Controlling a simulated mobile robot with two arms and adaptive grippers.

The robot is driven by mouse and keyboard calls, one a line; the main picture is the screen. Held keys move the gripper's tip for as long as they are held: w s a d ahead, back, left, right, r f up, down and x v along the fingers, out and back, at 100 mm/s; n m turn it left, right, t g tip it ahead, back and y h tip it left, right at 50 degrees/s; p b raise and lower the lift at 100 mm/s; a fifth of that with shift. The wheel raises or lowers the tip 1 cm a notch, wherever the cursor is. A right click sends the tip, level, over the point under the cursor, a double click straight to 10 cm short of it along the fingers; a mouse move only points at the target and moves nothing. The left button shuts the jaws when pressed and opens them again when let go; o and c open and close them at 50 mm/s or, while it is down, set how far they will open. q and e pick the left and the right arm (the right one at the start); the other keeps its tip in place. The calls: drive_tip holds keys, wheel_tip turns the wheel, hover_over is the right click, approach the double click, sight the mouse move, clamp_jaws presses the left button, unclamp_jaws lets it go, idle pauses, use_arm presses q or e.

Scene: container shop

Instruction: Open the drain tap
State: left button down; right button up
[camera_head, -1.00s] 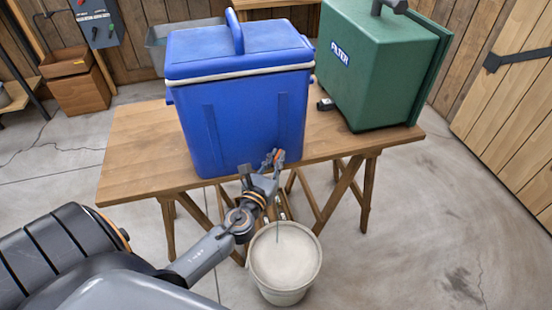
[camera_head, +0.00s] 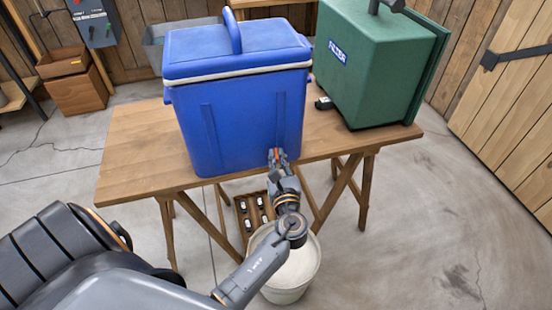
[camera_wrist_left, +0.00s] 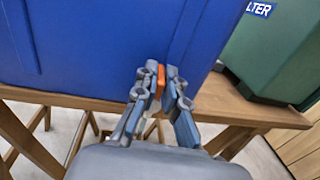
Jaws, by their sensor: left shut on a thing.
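The blue cooler box (camera_head: 240,120) stands upright on the wooden table, its lid shut. The drain tap (camera_wrist_left: 160,80) shows in the left wrist view as an orange piece low on the cooler's front, partly hidden by my fingers. My left gripper (camera_head: 278,157) is at the cooler's lower front edge. In the left wrist view, its fingers (camera_wrist_left: 161,90) are shut on the orange tap from both sides. The tap's spout is hidden. A pale bucket (camera_head: 305,280) stands on the floor below, partly covered by my left arm. My right gripper is not in view.
The cooler stands at the front edge of the wooden table (camera_head: 135,140). A green filter case (camera_head: 370,70) and a small black item (camera_head: 324,103) are to its right. A crate (camera_head: 245,222) with several small items is under the table. Floor to the right is clear.

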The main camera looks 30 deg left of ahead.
use_arm(q)
drive_tip(key=shift+w+d+n+g+y, duration=0.1)
drive_tip(key=shift+n+g+y, duration=0.5)
drive_tip(key=shift+g+y, duration=0.1)
drive_tip(key=c, duration=1.4)
unclamp_jaws()
drive_tip(key=shift+d, duration=0.1)
drive_tip(key=v, duration=0.7)
drive_tip(key=shift+d, duration=0.15)
